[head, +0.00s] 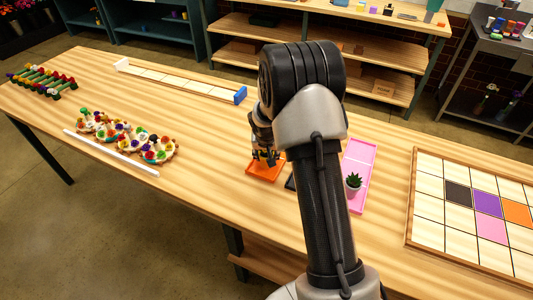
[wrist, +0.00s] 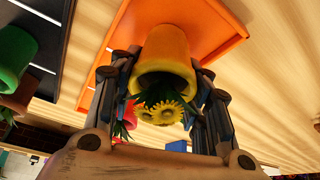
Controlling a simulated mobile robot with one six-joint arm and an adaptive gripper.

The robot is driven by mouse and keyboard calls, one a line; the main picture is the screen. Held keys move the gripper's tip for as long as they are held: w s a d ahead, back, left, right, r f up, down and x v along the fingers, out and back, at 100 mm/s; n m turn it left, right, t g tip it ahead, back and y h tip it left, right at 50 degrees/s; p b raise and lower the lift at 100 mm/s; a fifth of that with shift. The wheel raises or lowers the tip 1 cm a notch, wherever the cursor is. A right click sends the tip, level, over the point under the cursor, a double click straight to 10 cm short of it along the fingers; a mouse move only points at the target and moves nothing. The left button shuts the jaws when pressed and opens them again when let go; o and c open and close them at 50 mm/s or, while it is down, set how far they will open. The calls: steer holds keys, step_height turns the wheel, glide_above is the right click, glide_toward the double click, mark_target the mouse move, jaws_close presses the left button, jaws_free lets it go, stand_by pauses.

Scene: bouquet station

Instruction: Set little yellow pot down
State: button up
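The little yellow pot (wrist: 165,50) is in the wrist view, between the fingers of my gripper (wrist: 162,75), which is shut on it. Yellow flowers (wrist: 160,113) and green leaves show at its mouth. The pot's base is over the orange tray (wrist: 225,25); I cannot tell whether it touches. In the head view my gripper (head: 266,157) points down over the orange tray (head: 265,174), and my arm hides part of the area.
Right of my arm is a pink tray (head: 361,155) with a small succulent (head: 353,182). A dark tray (head: 290,184) is partly hidden. The wrist view shows a green pot (wrist: 15,55) at left. Flower wreaths (head: 125,137) and a tile grid (head: 430,195) lie further off.

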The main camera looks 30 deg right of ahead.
steer(key=o, duration=0.5)
steer(key=shift+c, duration=0.2)
steer(key=shift+r, duration=0.15)
steer(key=s+a+r+n+p, duration=0.1)
steer(key=s+a+r, duration=0.2)
steer(key=s+r, duration=0.35)
steer(key=s+a+r+p, duration=0.1)
steer(key=s+a+r, duration=0.25)
steer(key=r, duration=0.65)
steer(key=s+a+r+n+p, duration=0.1)
steer(key=s+a+r, duration=0.3)
steer(key=r, duration=0.5)
steer(key=s+a+r+n+y, duration=0.1)
steer(key=s+a+r+n, duration=0.1)
steer(key=s, duration=0.8)
steer(key=s+a+r+n+y, duration=0.1)
steer(key=s+a, duration=0.3)
steer(key=s, duration=0.7)
steer(key=shift+s+a+r+n+t, duration=0.2)
steer(key=shift+a+r+n+t, duration=0.15)
steer(key=shift+r, duration=0.2)
